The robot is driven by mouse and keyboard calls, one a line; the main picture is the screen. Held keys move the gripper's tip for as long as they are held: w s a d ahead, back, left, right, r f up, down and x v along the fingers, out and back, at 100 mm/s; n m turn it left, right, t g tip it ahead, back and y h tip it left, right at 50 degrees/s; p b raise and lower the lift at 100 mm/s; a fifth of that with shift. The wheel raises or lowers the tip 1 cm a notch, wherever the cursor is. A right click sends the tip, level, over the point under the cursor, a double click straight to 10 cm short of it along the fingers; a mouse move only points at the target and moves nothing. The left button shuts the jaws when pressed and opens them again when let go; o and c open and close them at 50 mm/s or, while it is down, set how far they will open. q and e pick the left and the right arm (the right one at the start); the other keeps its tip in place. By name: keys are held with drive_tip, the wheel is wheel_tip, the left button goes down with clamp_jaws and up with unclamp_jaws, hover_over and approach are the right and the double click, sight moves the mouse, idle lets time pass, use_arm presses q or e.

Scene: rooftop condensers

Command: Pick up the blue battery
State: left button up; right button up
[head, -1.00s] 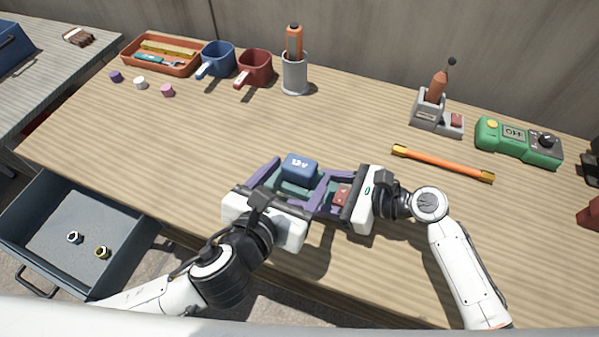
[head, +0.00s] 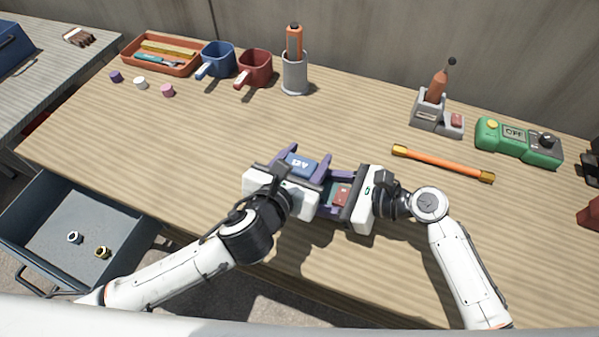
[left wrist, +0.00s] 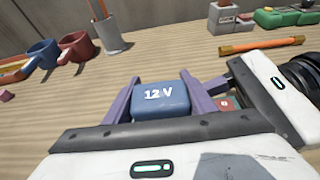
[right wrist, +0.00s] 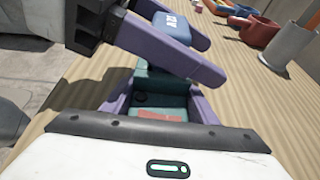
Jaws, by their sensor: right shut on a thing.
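The blue battery (head: 301,166), marked 12V, is between the purple fingers of my left gripper (head: 306,157). In the left wrist view the battery (left wrist: 161,102) nearly fills the gap between the fingers; firm contact cannot be made out. My right gripper (head: 328,193) is shut on a teal device (right wrist: 160,92) with a red patch, held over the table. In the right wrist view the battery (right wrist: 172,27) shows past the device, and a left finger crosses in front. Whether the battery touches the device is hidden.
The wooden table (head: 160,140) has free room at left and right. An orange rod (head: 442,163), a green meter (head: 518,142) and a grey holder (head: 436,115) are at back right. Mugs, a grey cup (head: 295,75) and an orange tray (head: 160,55) are at back left. An open drawer (head: 80,225) is at lower left.

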use_arm(q)
drive_tip(key=c, duration=0.7)
drive_tip(key=shift+r, duration=0.15)
wheel_tip(320, 180, up, 10)
drive_tip(key=shift+f, duration=0.1)
use_arm(e)
drive_tip(key=o, duration=2)
drive_tip(key=shift+c, duration=0.2)
